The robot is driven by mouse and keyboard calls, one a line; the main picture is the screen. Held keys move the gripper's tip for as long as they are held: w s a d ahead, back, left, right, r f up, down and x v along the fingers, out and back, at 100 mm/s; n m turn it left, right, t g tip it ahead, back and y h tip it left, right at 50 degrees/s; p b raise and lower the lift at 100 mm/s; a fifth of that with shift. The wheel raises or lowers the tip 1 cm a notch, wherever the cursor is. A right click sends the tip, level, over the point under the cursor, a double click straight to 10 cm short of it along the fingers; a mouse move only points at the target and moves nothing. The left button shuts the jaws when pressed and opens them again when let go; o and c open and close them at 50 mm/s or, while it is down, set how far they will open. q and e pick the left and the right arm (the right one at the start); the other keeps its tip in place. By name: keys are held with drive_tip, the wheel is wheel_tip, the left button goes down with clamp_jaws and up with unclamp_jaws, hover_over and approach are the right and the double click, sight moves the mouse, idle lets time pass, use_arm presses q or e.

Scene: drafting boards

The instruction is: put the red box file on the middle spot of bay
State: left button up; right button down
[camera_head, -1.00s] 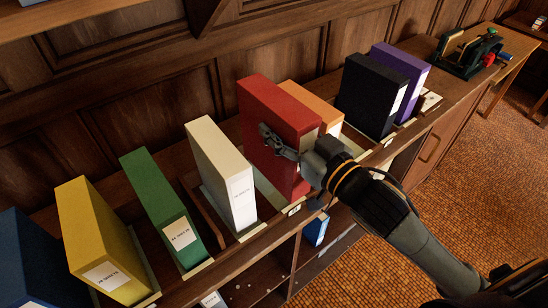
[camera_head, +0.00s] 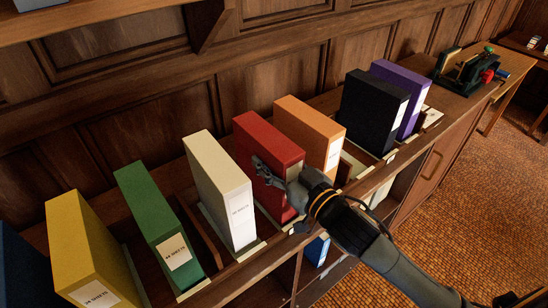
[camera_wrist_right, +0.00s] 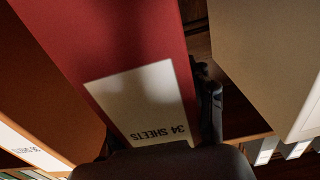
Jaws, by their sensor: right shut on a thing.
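The red box file (camera_head: 262,140) stands upright on the shelf top between the cream box file (camera_head: 222,180) and the orange box file (camera_head: 308,128). My right gripper (camera_head: 276,178) is shut on the red file's near end. The right wrist view shows the red file (camera_wrist_right: 115,45) close up, with a pale label reading "34 SHEETS", the orange file (camera_wrist_right: 45,85) on the left and the cream file (camera_wrist_right: 265,55) on the right. The red file's lower front is partly hidden by the gripper, so I cannot tell whether its base touches the shelf. My left gripper is not in view.
A green file (camera_head: 158,225) and a yellow file (camera_head: 85,250) stand to the left. A black file (camera_head: 372,108) and a purple file (camera_head: 405,88) stand to the right. A low wooden divider (camera_head: 198,222) lies left of the cream file. Wood panelling rises behind.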

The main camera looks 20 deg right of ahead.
sight(291, 176)
drive_tip(key=shift+r, duration=0.1)
drive_tip(key=c, duration=0.9)
unclamp_jaws()
drive_tip(key=shift+f, duration=0.2)
drive_tip(key=o, duration=0.4)
drive_tip(key=shift+o, duration=0.2)
drive_tip(key=shift+r, duration=0.15)
drive_tip(key=b+v, duration=0.1)
drive_tip(key=v, duration=0.4)
drive_tip(key=shift+s+d+f+b, duration=0.1)
drive_tip(key=shift+s+f+b, duration=0.15)
drive_tip(key=shift+b, duration=0.1)
drive_tip(key=v, duration=0.1)
drive_tip(key=p+v, duration=0.1)
drive_tip(key=v, duration=0.1)
drive_tip(key=p+v, duration=0.1)
drive_tip(key=v, duration=0.1)
drive_tip(key=shift+s+r, duration=0.1)
drive_tip(key=shift+r, duration=0.3)
drive_tip(key=shift+s+d+f+p, duration=0.1)
drive_tip(key=shift+s+d+p, duration=0.15)
drive_tip(key=shift+s+p, duration=0.35)
